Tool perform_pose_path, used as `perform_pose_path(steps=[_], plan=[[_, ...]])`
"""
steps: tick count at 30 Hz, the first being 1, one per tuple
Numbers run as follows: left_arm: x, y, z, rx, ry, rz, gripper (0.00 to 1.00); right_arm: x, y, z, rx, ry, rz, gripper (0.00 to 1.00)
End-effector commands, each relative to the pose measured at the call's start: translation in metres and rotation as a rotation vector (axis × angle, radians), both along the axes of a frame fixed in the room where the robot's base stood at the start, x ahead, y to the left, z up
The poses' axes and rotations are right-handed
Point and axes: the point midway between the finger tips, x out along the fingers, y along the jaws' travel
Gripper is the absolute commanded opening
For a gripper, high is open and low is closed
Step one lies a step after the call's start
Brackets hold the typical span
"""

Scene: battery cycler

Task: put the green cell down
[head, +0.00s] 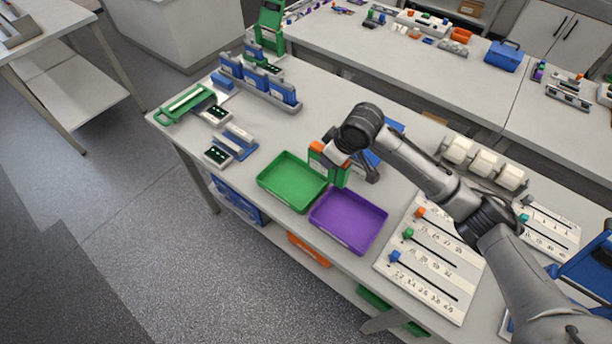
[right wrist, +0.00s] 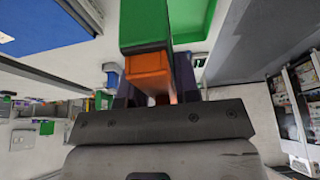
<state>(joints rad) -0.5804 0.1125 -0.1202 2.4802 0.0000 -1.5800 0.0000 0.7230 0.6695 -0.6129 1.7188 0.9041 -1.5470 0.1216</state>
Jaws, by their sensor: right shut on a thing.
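The green cell (head: 328,172) has a green body and an orange end. My right gripper (head: 338,160) is shut on it behind the trays, near the inner corner of the green tray (head: 275,190). The head view does not clearly tell whether the cell touches the table. In the right wrist view the cell's green body (right wrist: 145,25) and orange part (right wrist: 148,75) show between the dark fingers (right wrist: 155,88). Part of the green tray (right wrist: 192,18) lies beyond it. My left gripper is in neither view.
A purple tray (head: 348,222) lies to the right of the green tray. A white slider board (head: 432,258) is farther right, with white blocks (head: 484,163) behind it. Blue cells in a rack (head: 258,80) stand at the back left.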

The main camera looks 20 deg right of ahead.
Motion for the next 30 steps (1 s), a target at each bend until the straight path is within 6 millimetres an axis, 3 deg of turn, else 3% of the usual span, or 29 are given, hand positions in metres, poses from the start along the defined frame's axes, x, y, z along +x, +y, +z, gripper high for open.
perform_pose_path(steps=[15,21,30], plan=[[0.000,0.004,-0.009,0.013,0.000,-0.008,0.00,0.067,0.063,-0.052,0.003,-0.003,0.000,0.00],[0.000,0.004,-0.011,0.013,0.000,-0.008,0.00,0.078,0.073,-0.062,0.001,-0.004,0.002,0.00],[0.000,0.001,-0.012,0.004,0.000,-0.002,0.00,0.080,0.075,-0.073,0.000,-0.003,0.001,0.00]])
